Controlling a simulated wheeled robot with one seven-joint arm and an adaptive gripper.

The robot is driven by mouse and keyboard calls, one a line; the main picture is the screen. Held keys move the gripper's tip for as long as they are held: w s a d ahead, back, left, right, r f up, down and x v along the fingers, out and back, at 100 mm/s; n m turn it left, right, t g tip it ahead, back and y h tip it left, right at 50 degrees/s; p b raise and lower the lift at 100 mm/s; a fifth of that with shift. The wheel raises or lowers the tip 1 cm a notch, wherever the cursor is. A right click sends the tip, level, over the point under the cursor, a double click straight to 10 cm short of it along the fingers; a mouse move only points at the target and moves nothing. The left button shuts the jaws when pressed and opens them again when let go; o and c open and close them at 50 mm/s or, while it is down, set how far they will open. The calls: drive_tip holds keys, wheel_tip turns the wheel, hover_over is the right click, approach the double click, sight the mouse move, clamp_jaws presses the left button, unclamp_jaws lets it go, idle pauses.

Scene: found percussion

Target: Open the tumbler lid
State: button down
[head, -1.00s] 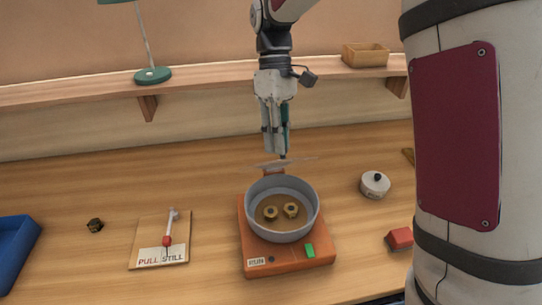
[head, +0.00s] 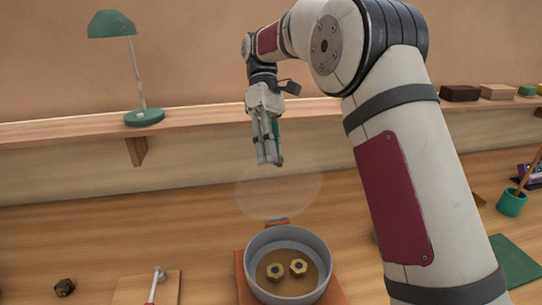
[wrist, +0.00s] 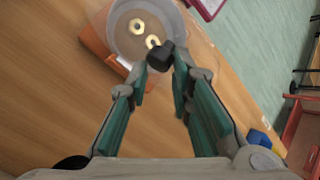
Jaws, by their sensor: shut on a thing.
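The tumbler is a grey round pot (head: 288,265) on an orange base (head: 243,283), with its top uncovered. Two brass hex nuts (head: 275,271) lie inside it. A clear round lid (head: 280,195) hangs in the air above and behind the pot, apart from its rim. My gripper (head: 268,163) is above the lid. In the wrist view its fingertips are closed around the lid's black knob (wrist: 160,57). The pot and nuts show through the clear lid in that view.
A board with a lever (head: 145,288) lies left of the pot, and a dark nut (head: 64,288) lies farther left. A shelf (head: 200,115) with a green lamp (head: 142,118) runs along the wall. My arm covers much of the right side.

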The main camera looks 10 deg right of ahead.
drive_tip(key=shift+w+d+f, duration=0.3)
drive_tip(key=shift+d+f, duration=0.3)
drive_tip(key=shift+f, duration=0.15)
drive_tip(key=c, duration=1.4)
unclamp_jaws()
drive_tip(key=shift+w+d+f, duration=0.1)
drive_tip(key=shift+d, duration=0.1)
drive_tip(key=shift+c, duration=0.2)
drive_tip(key=shift+a, duration=0.1)
drive_tip(key=shift+a+r, duration=0.2)
